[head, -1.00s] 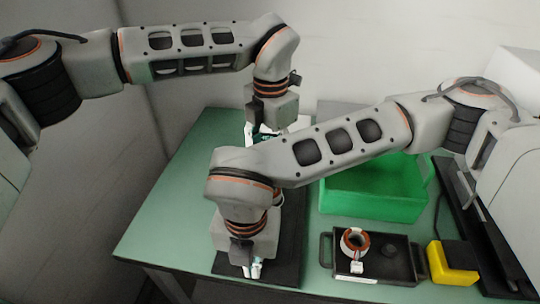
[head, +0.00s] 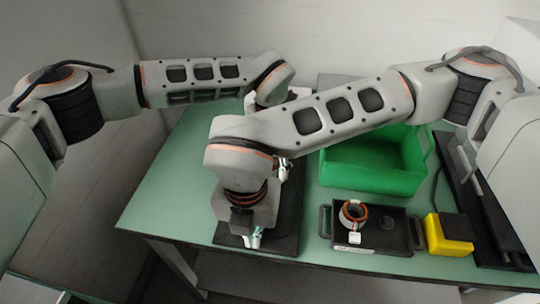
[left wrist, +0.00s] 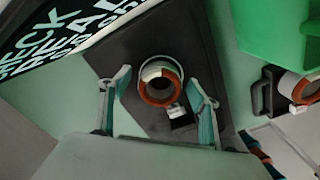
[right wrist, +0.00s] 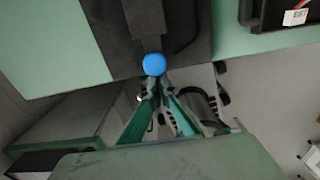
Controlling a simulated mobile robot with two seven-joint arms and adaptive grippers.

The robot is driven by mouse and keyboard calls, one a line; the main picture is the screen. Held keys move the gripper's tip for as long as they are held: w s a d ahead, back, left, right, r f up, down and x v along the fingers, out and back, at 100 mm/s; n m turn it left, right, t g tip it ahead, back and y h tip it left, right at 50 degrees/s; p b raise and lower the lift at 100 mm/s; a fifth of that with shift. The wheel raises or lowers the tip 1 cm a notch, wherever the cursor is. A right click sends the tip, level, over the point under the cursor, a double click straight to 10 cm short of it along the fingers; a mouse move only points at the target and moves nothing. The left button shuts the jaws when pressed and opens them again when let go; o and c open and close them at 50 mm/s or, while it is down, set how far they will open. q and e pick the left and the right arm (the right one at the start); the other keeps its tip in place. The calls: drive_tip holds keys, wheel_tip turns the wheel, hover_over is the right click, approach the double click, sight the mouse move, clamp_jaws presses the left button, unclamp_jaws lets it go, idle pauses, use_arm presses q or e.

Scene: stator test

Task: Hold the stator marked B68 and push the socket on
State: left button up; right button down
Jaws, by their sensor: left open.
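A stator (left wrist: 161,84) with an orange-red ring and a white tag stands on a dark fixture plate (left wrist: 125,50) in the left wrist view; I cannot read its tag. My left gripper (left wrist: 158,76) is open, one finger on either side of this stator, apart from it. In the head view my right arm hides most of the left hand and the stator. My right gripper (right wrist: 153,92) has its fingertips together just at a blue round knob (right wrist: 154,64) on the fixture's dark slide; whether they touch is unclear. The socket cannot be made out.
A second stator (head: 353,213) lies in a black tray (head: 400,243) at the front right. Its tag seems to read E67 in the right wrist view. A green bin (head: 370,180) stands behind the tray, a yellow-and-black block (head: 447,240) beside it. The table's left side is clear.

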use_arm(q)
drive_tip(key=shift+c, duration=0.4)
drive_tip(key=c, duration=1.4)
drive_tip(key=shift+s+d, duration=0.1)
